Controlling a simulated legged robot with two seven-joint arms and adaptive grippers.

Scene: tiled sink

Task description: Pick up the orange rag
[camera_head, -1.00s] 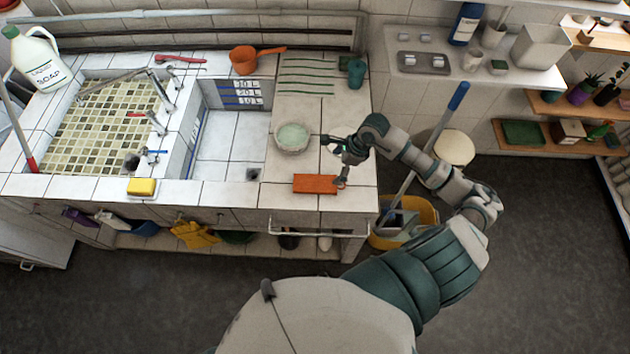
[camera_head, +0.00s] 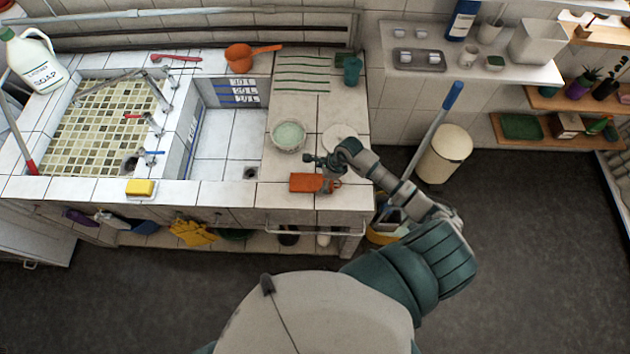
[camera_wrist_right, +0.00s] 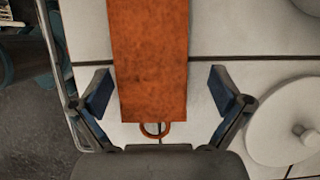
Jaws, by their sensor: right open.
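The orange rag (camera_head: 303,183) lies flat on the tiled counter near its front edge, below the round bowl. In the right wrist view the rag (camera_wrist_right: 148,60) runs from the top edge down between the fingers, with a small loop at its near end. My right gripper (camera_wrist_right: 160,92) is open, one finger on each side of the rag, with a gap on both sides. In the head view my right gripper (camera_head: 322,172) is over the right end of the rag and partly hides it. My left gripper is not in view.
A bowl (camera_head: 288,136) stands just behind the rag, and a round white lid (camera_head: 340,137) lies beside the gripper. A yellow sponge (camera_head: 141,188) is on the counter to the left. A mop handle (camera_head: 438,125) rises right of the counter.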

